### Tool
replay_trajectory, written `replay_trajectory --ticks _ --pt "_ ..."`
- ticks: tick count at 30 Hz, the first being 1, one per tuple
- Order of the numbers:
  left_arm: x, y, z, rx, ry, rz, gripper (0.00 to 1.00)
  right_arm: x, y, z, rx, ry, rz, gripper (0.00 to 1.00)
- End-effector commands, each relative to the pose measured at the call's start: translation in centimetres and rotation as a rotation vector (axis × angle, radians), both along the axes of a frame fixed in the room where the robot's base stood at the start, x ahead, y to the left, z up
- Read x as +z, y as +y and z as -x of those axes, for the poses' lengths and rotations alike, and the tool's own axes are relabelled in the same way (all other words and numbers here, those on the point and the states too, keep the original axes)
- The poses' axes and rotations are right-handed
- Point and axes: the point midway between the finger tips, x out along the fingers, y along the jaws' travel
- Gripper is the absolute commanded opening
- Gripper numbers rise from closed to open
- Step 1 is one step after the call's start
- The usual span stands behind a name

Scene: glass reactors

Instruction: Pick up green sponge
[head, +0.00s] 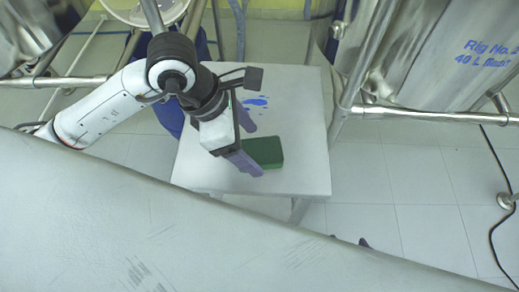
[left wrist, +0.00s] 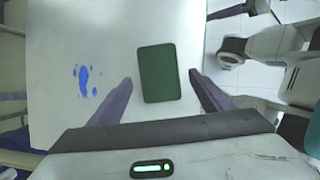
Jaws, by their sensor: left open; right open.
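The green sponge (head: 267,152) lies flat on a small white table (head: 313,130), near its middle. It also shows in the left wrist view (left wrist: 158,73) as a dark green block between my two fingers. My left gripper (head: 252,148) is open above the table, its fingers pointing at the sponge with one on each side. In the left wrist view (left wrist: 160,78) there is a gap between the sponge and each finger. In the head view the gripper hides the sponge's left part.
A blue spill (head: 256,102) marks the table behind the sponge. Metal frame pipes (head: 420,115) and a large steel vessel (head: 425,50) stand close to the table's right. A black cable (head: 492,180) runs over the tiled floor. The table's right part is clear.

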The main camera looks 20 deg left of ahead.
Motion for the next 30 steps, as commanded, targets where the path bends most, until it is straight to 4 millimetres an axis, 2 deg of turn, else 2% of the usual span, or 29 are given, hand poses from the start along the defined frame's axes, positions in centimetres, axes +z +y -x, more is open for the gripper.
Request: replay_trajectory --ticks 3,11,19,30 --pt "-1.12 -0.47 -0.15 0.000 0.002 0.002 0.73 -0.03 -0.03 0.01 0.000 0.000 0.000 0.54" --pt "-1.35 -0.54 -0.24 -0.001 -0.002 0.000 0.73 -0.15 -0.09 0.05 -0.001 0.002 0.000 0.54" --pt "-1.32 -0.52 -0.24 -0.001 -0.002 0.000 0.29 -0.15 -0.14 0.01 -0.001 0.001 0.002 0.54" --pt "-0.92 -0.52 -0.30 0.000 -0.003 0.002 0.29 -0.11 -0.19 -0.07 -0.002 0.000 0.002 0.54"
